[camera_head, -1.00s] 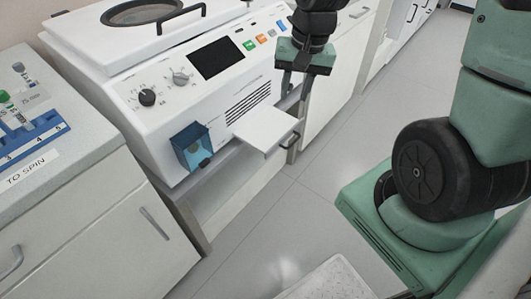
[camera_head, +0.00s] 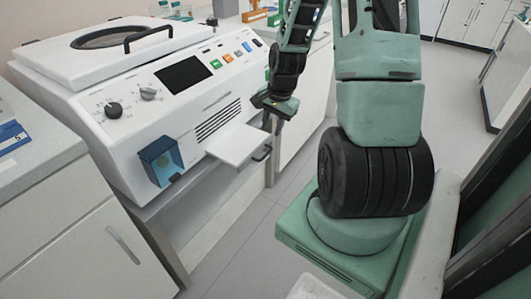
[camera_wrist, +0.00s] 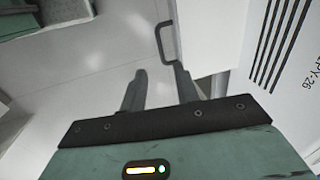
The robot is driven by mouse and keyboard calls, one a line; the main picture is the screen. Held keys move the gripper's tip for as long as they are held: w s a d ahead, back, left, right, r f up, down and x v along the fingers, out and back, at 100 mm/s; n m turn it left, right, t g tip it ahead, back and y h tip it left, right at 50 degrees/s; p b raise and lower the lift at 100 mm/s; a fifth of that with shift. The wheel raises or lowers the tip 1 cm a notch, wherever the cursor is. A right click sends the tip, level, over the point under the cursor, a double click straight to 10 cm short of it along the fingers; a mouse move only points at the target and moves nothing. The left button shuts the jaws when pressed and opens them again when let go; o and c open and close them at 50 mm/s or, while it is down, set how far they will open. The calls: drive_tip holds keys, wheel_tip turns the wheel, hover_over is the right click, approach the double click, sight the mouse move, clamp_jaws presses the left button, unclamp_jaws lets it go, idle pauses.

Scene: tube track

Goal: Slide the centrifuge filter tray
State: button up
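The filter tray (camera_head: 236,144) is a flat white plate that sticks out from the front of the white centrifuge (camera_head: 143,92). A dark bar handle (camera_head: 262,153) sits on its outer end. In the wrist view the handle (camera_wrist: 164,38) stands out from the white tray (camera_wrist: 207,32). My gripper (camera_head: 270,122) is just above and beside the handle in the head view. In the wrist view its two fingers (camera_wrist: 158,68) are apart with nothing held. The handle lies just beyond the fingertips, near the right one; whether they touch is unclear.
A blue box (camera_head: 160,161) is on the centrifuge front, left of the tray. Knobs, a dark screen (camera_head: 184,74) and coloured buttons are above. A counter (camera_head: 35,130) with a blue rack stands at left. Open floor (camera_head: 232,232) lies below the tray.

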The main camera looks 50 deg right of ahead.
sight(266, 154)
drive_tip(key=f, duration=0.3)
drive_tip(key=w+f+b, duration=0.1)
drive_tip(key=f, duration=0.3)
drive_tip(key=w+f+b, duration=0.1)
drive_tip(key=f, duration=0.2)
drive_tip(key=shift+f, duration=0.4)
clamp_jaws()
